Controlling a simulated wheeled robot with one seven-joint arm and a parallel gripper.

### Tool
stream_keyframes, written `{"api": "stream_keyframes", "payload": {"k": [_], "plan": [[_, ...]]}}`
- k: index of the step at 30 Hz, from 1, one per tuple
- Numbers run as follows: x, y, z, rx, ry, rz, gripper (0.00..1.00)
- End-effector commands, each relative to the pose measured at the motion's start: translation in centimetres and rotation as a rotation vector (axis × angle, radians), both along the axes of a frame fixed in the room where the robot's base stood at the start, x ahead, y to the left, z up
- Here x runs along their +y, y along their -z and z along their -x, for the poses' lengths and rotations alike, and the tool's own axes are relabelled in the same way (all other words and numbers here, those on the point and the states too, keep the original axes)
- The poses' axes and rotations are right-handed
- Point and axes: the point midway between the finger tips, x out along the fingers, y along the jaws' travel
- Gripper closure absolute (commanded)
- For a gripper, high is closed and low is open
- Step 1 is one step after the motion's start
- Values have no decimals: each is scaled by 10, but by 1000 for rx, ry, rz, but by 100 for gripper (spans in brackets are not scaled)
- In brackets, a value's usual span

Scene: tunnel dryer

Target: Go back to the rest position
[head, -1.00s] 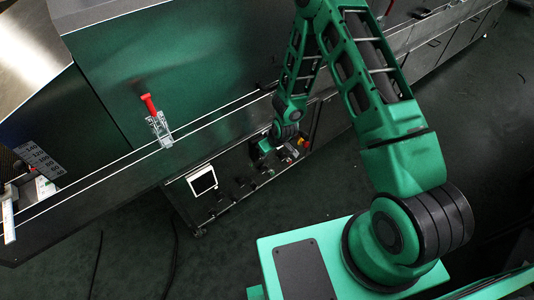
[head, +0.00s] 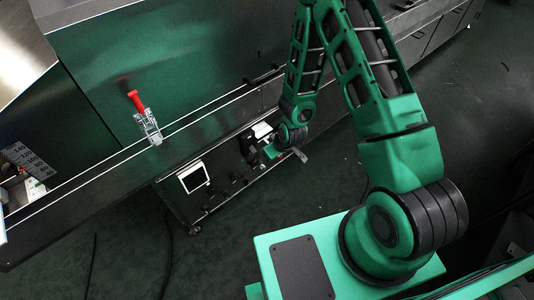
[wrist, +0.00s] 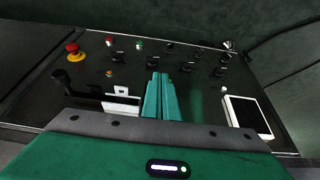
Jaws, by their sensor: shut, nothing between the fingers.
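My gripper (head: 270,151) hangs in front of the control panel below the dryer's ledge in the head view. In the wrist view its two green fingers (wrist: 160,96) are together with nothing between them. The fingers point at the panel (wrist: 185,85) and cover part of its middle. I cannot tell how far the fingertips are from it. My arm reaches forward, bent at the elbow above, and its wrist partly hides the panel's right end in the head view.
The panel carries a red mushroom button (wrist: 73,50), a black lever (wrist: 62,77), several knobs and a white-framed screen (wrist: 248,117), which also shows in the head view (head: 194,176). A red-handled clamp (head: 136,100) stands on the ledge. Dark floor lies open below.

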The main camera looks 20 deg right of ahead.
Motion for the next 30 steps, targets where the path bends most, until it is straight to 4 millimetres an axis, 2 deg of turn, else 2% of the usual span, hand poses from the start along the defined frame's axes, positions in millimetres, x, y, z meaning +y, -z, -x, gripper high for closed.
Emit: {"api": "stream_keyframes", "payload": {"k": [20, 23, 26, 30], "plan": [[-5, -3, 2, 1, 4, 1, 100], [-12, -13, -1, 4, 14, 11, 100], [-29, -34, -7, 15, 38, 30, 100], [-62, -77, -9, 44, 93, 67, 100]]}}
